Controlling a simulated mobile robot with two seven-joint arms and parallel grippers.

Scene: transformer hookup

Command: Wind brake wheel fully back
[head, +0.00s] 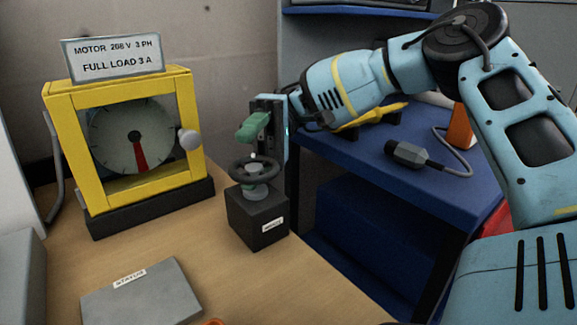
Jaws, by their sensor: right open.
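The brake wheel (254,170) is a dark handwheel with a grey hub. It sits on top of a black box (257,219) with a small white label, near the right edge of the wooden bench. My right gripper (252,131) is open, with its green fingers just above the wheel and pointing left. A small gap seems to separate the fingers from the rim, but I cannot tell the exact distance. My left gripper is not in view.
A yellow-framed dial (136,139) with a red needle stands at the back left under a motor sign (112,56). A grey labelled plate (143,296) lies in front. A blue table (455,196) to the right holds a cabled grey connector (408,155).

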